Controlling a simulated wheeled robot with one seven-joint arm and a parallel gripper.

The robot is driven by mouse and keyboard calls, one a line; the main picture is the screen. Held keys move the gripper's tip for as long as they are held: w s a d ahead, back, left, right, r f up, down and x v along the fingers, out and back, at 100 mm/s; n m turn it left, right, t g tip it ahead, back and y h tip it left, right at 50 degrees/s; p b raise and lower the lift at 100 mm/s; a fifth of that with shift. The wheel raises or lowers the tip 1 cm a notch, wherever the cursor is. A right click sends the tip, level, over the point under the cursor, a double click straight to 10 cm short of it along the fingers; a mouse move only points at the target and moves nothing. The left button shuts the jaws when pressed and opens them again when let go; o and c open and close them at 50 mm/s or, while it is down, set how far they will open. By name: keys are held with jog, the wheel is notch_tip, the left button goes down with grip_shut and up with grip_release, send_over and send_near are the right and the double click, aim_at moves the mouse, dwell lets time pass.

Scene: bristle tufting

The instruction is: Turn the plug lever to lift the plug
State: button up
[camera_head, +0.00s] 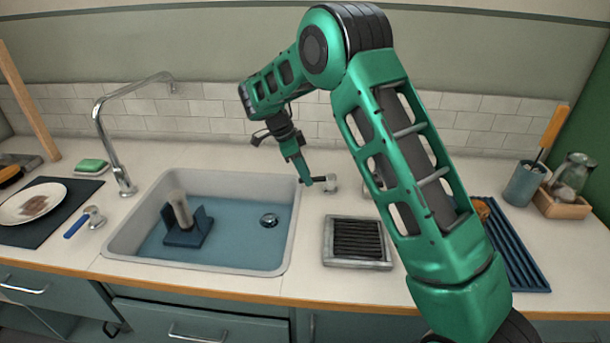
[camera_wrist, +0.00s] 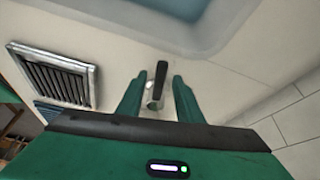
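The plug lever, with a dark handle and a silver base, stands on the counter right of the sink; it shows in the head view (camera_head: 330,183) and the wrist view (camera_wrist: 152,98). My gripper (camera_head: 305,180) is at the lever. In the wrist view my gripper (camera_wrist: 158,77) is open, with one green finger on each side of the dark handle. A gap shows beside each finger; the depth between fingertips and handle is hard to tell. The round metal plug (camera_head: 269,220) sits in the blue floor of the sink (camera_head: 220,255).
A blue stand (camera_head: 187,238) with a pale cylinder is in the sink. A tap (camera_head: 122,185) and a blue-handled lever (camera_head: 78,225) are to the left. A grey-framed grille (camera_head: 357,262) lies right of the sink, near my gripper. A dark blue rack (camera_head: 515,250) is farther right.

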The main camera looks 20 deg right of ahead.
jog(key=v, duration=1)
jog(key=shift+a+r, duration=0.2)
jog(key=shift+r, duration=0.05)
jog(key=shift+w, duration=0.1)
jog(key=s+d+r+n+y, duration=0.1)
jog(key=s+d+r+n, duration=0.25)
jog(key=s+d, duration=0.7)
jog(key=s+d+r+n+y, duration=0.1)
jog(key=s+d+r+n, duration=0.25)
jog(key=s+d, duration=0.7)
jog(key=s+f+n+y, duration=0.1)
jog(key=s+f+n, duration=0.1)
jog(key=s, duration=1)
jog(key=s+f+n+y, duration=0.1)
jog(key=s+f+n, duration=0.2)
jog(key=s, duration=1)
jog(key=shift+s+n+t+y, duration=0.3)
jog(key=shift+s+n+t, duration=0.1)
jog(key=shift+n, duration=0.4)
